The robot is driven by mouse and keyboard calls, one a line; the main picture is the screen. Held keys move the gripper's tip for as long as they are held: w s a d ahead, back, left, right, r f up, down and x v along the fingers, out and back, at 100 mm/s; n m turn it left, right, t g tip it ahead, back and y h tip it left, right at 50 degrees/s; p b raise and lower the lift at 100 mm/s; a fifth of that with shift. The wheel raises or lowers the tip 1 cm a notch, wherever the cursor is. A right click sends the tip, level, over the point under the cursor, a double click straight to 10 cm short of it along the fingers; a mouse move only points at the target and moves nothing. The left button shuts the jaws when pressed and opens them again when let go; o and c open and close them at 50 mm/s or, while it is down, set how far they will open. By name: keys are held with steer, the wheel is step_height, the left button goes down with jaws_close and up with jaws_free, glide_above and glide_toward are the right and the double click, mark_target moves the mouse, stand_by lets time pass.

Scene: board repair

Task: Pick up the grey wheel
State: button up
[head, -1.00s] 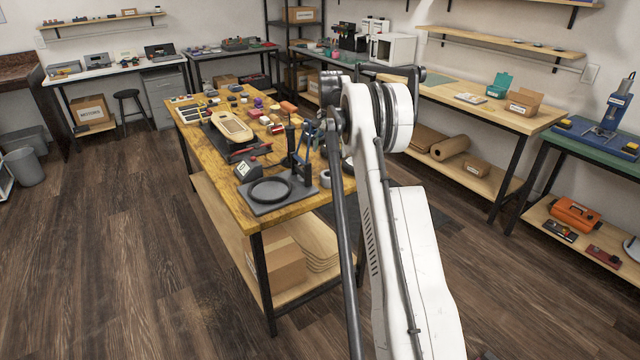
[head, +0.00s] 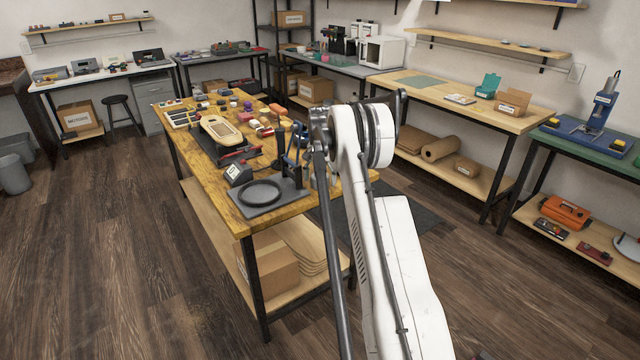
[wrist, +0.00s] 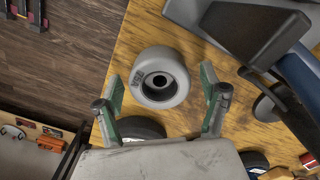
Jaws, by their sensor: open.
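The grey wheel (wrist: 160,77) lies flat on the wooden workbench (wrist: 135,40) in the wrist view, its dark centre hole facing up. My gripper (wrist: 161,84) is open, with one green-lined finger on each side of the wheel and visible gaps between. It holds nothing. How far the fingertips are above the wheel I cannot tell. In the head view my arm covers the bench's near right end, and I cannot make out the gripper or the wheel clearly there.
A dark wheel (wrist: 140,127) lies just below the grey one, partly behind my gripper's body. A dark stand with a blue part (wrist: 296,75) is close on the right. The bench edge and floor (wrist: 60,60) are on the left.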

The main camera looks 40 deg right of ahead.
steer(key=shift+f, duration=0.15)
steer(key=c, duration=1.3)
